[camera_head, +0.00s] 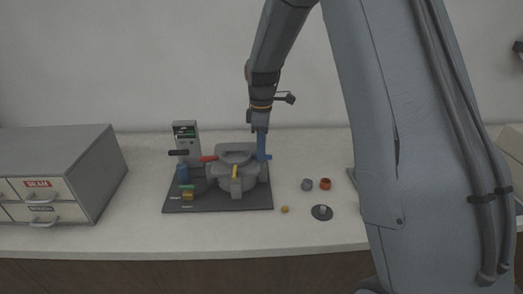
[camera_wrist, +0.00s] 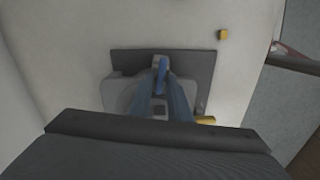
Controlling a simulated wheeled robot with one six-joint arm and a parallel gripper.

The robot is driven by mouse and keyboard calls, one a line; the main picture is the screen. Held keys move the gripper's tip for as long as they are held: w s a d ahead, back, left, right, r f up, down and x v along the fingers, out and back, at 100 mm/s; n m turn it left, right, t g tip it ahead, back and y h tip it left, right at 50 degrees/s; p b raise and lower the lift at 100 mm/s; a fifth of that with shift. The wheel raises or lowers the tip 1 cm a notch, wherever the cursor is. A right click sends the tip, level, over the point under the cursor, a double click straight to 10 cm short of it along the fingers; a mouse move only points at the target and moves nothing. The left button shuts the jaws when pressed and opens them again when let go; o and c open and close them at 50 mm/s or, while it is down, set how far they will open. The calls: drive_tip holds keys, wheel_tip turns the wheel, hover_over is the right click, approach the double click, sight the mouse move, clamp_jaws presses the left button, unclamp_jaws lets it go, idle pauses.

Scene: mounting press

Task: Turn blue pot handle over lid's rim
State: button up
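The pot of the mounting press (camera_head: 236,178) is grey, with a grey lid (camera_head: 235,157) on it. The blue pot handle (camera_head: 268,157) is at the lid's right rear side; only its end shows beside my fingers. My gripper (camera_head: 262,155) points down at this handle with bluish fingers. In the wrist view the blue handle (camera_wrist: 161,76) lies between the fingertips of my gripper (camera_wrist: 162,88). I cannot tell whether the fingers press on it. A red handle (camera_head: 209,158) and a yellow handle (camera_head: 235,171) also show around the lid.
The press stands on a dark baseplate (camera_head: 221,207) with a grey control box (camera_head: 186,140) behind. Cups (camera_head: 325,184), a small yellow piece (camera_head: 285,209) and a dark disc (camera_head: 322,212) lie right of it. A drawer cabinet (camera_head: 60,172) stands left.

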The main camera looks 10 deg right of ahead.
drive_tip(key=shift+o, duration=0.9)
drive_tip(key=shift+r+b, duration=1.15)
drive_tip(key=shift+r, duration=2.75)
drive_tip(key=s+f+m, duration=0.2)
drive_tip(key=s+m, duration=0.2)
drive_tip(key=s, duration=0.4)
drive_tip(key=s+d+f+m+t, duration=0.1)
drive_tip(key=s+f+m, duration=0.2)
drive_tip(key=s+m, duration=0.2)
drive_tip(key=s+f+m, duration=0.3)
drive_tip(key=s+m, duration=0.2)
drive_tip(key=s, duration=0.7)
drive_tip(key=shift+d, duration=0.15)
drive_tip(key=shift+s, duration=0.2)
